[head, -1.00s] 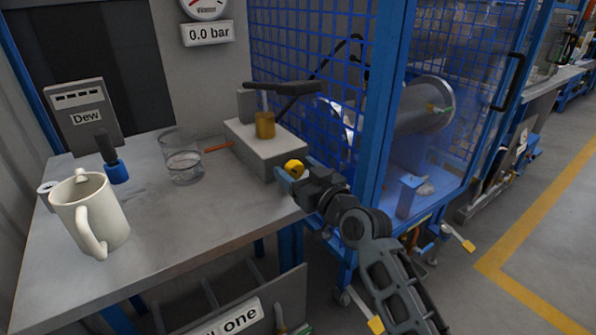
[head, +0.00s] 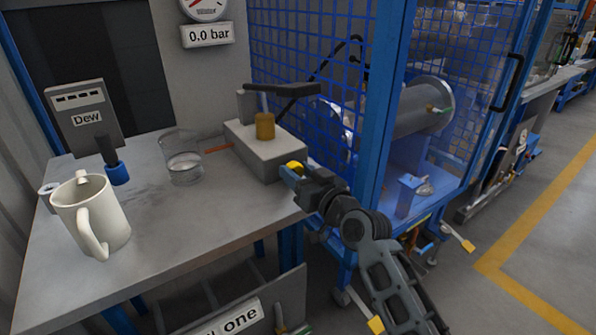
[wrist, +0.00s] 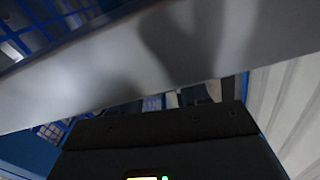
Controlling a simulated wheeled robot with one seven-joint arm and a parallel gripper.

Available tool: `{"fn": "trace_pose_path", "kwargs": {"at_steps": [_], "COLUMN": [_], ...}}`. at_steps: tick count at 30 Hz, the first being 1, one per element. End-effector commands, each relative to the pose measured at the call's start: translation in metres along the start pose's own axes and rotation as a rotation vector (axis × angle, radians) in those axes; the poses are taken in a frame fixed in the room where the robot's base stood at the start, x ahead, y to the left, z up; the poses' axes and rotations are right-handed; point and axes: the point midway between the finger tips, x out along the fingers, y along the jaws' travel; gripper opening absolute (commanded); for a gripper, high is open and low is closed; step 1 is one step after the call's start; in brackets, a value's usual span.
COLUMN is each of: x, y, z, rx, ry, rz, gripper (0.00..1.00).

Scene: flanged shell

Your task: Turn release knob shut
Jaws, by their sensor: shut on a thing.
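The yellow release knob (head: 295,165) sits at the right end of a grey block (head: 262,152) on the bench. My gripper (head: 290,174) is at the knob, its blue fingertips shut on it and covering its lower part. In the wrist view, the dark gripper body fills the bottom and a pale grey surface crosses above it. The knob and fingertips cannot be made out there. The block carries a brass cylinder (head: 265,127) with a dark lever (head: 285,89) above it. The gauge sign (head: 207,33) reads 0.0 bar.
A cream mug (head: 92,215), a clear beaker (head: 184,165) and a grey "Dew" box (head: 86,118) stand on the bench (head: 165,235). A blue mesh cage (head: 382,120) with a metal cylinder inside stands close to the right of my gripper. The bench's front middle is clear.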

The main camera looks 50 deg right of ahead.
Motion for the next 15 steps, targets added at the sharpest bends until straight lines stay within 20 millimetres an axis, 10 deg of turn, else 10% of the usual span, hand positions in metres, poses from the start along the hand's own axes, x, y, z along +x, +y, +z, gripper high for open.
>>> {"fn": "trace_pose_path", "kwargs": {"at_steps": [14,15], "x": [0.0015,0.0015], "y": [0.0005,0.0005], "z": [-0.003,-0.0032], "rx": [0.122,0.122], "ry": [0.007,0.007], "rz": [0.0,0.0], "gripper": [0.15,0.48]}}
